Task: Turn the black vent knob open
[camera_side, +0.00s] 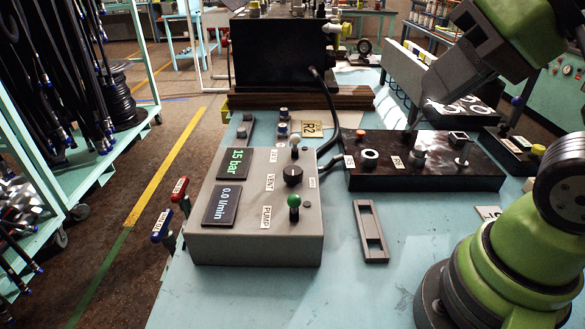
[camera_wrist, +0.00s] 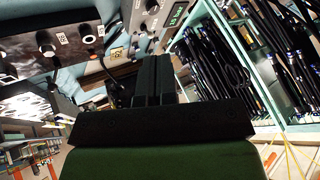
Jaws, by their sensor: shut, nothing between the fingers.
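The black vent knob (camera_side: 293,176) sits on top of the grey control box (camera_side: 250,238), beside the VENT label. The box's upper display reads 15 bar and its lower one 0.0 l/min. My gripper (camera_side: 411,122) is at the upper right, pointing down over the far part of the black manifold block, well apart from the knob. In the wrist view its dark fingers (camera_wrist: 153,62) are together with nothing between them. Part of the grey box (camera_wrist: 153,14) shows beyond them at the top; I cannot clearly make out the knob's setting.
The black manifold block (camera_side: 425,172) with fittings stands right of the box. A green-capped PUMP lever (camera_side: 294,202) rises close to the knob. A black hose (camera_side: 328,110) curves behind the box. A grey slotted plate (camera_side: 371,232) lies on the table, with bare surface around it.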

